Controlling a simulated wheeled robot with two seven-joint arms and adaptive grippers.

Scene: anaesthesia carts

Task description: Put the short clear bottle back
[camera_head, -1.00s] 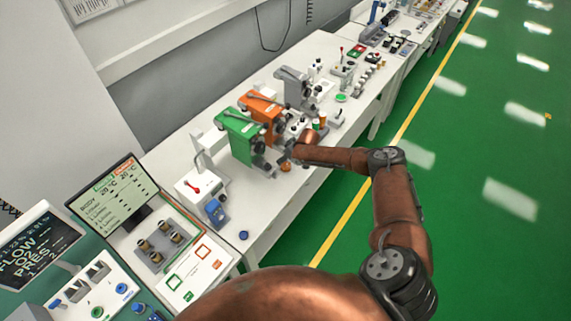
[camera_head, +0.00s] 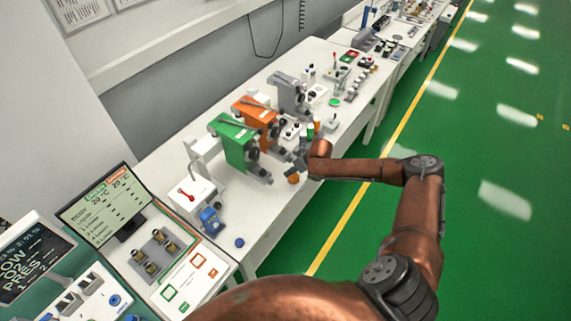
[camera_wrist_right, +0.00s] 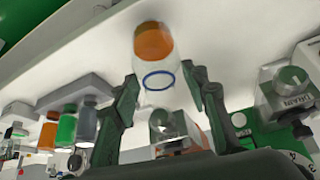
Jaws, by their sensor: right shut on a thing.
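The short clear bottle (camera_wrist_right: 157,72) shows at the fingertips of my right gripper (camera_wrist_right: 165,88) in the right wrist view. It has a clear body with a blue ring and an orange part. In the head view my right gripper (camera_head: 302,164) is over the white bench, in front of the green and orange machines, with an orange spot of the bottle (camera_head: 293,179) just below it. The gripper is shut on the bottle; the grip itself is partly blurred. My left gripper is not in view.
A green machine (camera_head: 235,143), an orange machine (camera_head: 258,117) and a grey machine (camera_head: 289,92) stand behind the gripper. Orange, green (camera_wrist_right: 67,130) and grey-capped bottles stand by a grey rack (camera_wrist_right: 75,92).

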